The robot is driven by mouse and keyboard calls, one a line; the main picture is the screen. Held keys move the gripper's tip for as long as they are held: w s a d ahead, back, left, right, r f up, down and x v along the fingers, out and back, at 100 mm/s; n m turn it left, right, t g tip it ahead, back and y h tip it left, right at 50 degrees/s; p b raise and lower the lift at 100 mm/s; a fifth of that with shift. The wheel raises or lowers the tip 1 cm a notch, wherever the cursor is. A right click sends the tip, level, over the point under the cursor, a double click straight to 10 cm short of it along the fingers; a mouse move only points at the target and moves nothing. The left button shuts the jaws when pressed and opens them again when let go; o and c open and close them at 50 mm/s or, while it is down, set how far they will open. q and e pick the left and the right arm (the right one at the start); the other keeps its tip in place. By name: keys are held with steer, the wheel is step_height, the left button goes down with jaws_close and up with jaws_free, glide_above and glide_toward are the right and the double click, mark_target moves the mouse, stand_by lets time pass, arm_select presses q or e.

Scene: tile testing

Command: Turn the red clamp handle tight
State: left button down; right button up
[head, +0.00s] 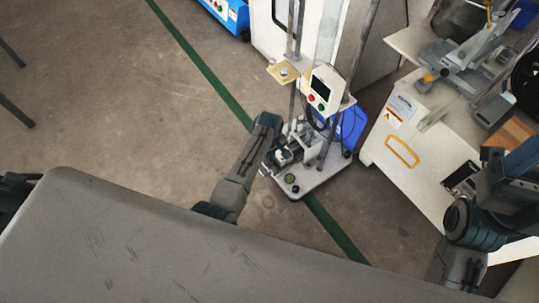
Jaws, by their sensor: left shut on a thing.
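A small tile tester (300,145) stands on a grey base plate in the middle of the head view. It has metal posts and a white control box (323,90) with a green and a red button. My left gripper (269,163) is at the left side of the tester's clamp (287,155), low over the base. It is shut on a small part there, which fits the red clamp handle, but the fingers and arm hide it and I can make out no red on it. My right arm shows at the right edge; its gripper is not in view.
A white bench (405,150) with a metal device (460,62) stands to the right. A blue bin (352,125) is behind the tester. A white cabinet (390,60) stands at the back.

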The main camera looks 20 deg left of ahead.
arm_select(q)
steer(key=shift+r+m+p, duration=0.1)
steer(key=shift+m+p, duration=1.55)
steer(key=shift+m, duration=1.15)
steer(key=shift+p, duration=0.3)
steer(key=shift+m+p, duration=0.35)
steer(key=shift+m, duration=0.15)
steer(key=m+p, duration=0.1)
steer(key=m, duration=0.1)
steer(key=shift+m, duration=0.3)
steer(key=shift+m+p, duration=0.55)
steer(key=shift+m, duration=0.65)
